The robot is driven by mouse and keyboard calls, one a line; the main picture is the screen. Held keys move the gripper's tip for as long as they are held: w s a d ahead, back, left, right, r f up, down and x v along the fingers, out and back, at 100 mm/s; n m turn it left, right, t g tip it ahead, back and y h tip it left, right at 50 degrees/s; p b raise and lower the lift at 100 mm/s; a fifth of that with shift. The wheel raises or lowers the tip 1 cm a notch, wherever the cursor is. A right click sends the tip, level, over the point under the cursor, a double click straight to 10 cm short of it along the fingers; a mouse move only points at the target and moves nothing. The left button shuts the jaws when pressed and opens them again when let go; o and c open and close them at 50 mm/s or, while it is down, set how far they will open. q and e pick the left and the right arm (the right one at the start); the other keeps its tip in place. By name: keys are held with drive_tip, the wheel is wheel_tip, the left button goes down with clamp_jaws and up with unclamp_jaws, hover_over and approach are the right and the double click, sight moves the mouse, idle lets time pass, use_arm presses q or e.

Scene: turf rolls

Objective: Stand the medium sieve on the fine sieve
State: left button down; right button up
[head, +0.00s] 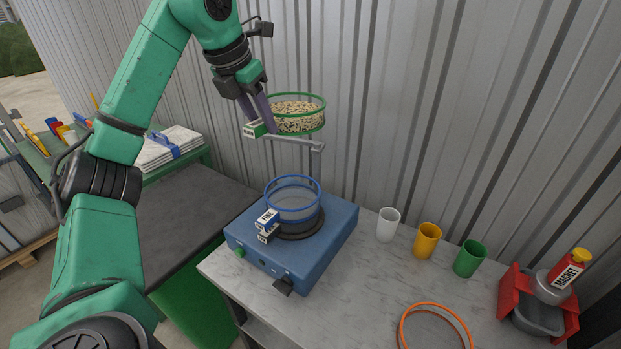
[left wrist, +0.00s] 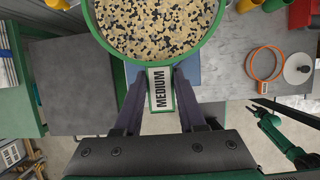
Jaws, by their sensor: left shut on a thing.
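The medium sieve (head: 302,122) has a green rim and holds pale and dark grains. My left gripper (head: 258,120) is shut on its labelled tab. In the left wrist view the fingers (left wrist: 160,108) grip either side of the MEDIUM tab (left wrist: 160,88), below the grain-filled sieve (left wrist: 155,25). The sieve hangs well above the fine sieve (head: 293,203), apart from it and roughly level. The fine sieve has a blue rim and a FINE tab and sits on the blue machine. My right arm (left wrist: 280,132) shows in the left wrist view; its jaws are too small to judge.
The blue machine (head: 330,235) stands on the grey bench (head: 370,310). White (head: 388,225), yellow (head: 427,241) and green (head: 469,258) cups stand to its right. An orange ring (head: 404,325) and a red magnet stand (head: 511,290) lie further right. A corrugated wall (head: 440,120) is close behind.

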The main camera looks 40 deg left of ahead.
use_arm(q)
drive_tip(key=shift+w+f+b, duration=0.4)
drive_tip(key=shift+w+f, duration=0.05)
drive_tip(key=shift+w, duration=0.1)
drive_tip(key=shift+s+f+b, duration=0.2)
drive_tip(key=shift+f+b, duration=0.75)
drive_tip(key=shift+f, duration=0.15)
drive_tip(key=f+b, duration=0.2)
drive_tip(key=f, duration=0.2)
drive_tip(key=s+f+b, duration=0.1)
drive_tip(key=f+b, duration=0.2)
drive_tip(key=f, duration=0.1)
drive_tip(key=f+b, duration=0.3)
drive_tip(key=f, duration=0.1)
drive_tip(key=shift+s+a, duration=0.1)
drive_tip(key=shift+s, duration=0.15)
drive_tip(key=f, duration=0.1)
drive_tip(key=f+b, duration=0.1)
drive_tip(key=f, duration=0.2)
drive_tip(key=shift+s+b, duration=0.25)
drive_tip(key=shift+b, duration=0.1)
drive_tip(key=shift+f, duration=0.15)
drive_tip(key=c, duration=0.5)
unclamp_jaws()
drive_tip(key=shift+w, duration=0.15)
use_arm(e)
wheel_tip(320, 180, down, 12)
drive_tip(key=s, duration=0.1)
drive_tip(key=shift+a, duration=0.2)
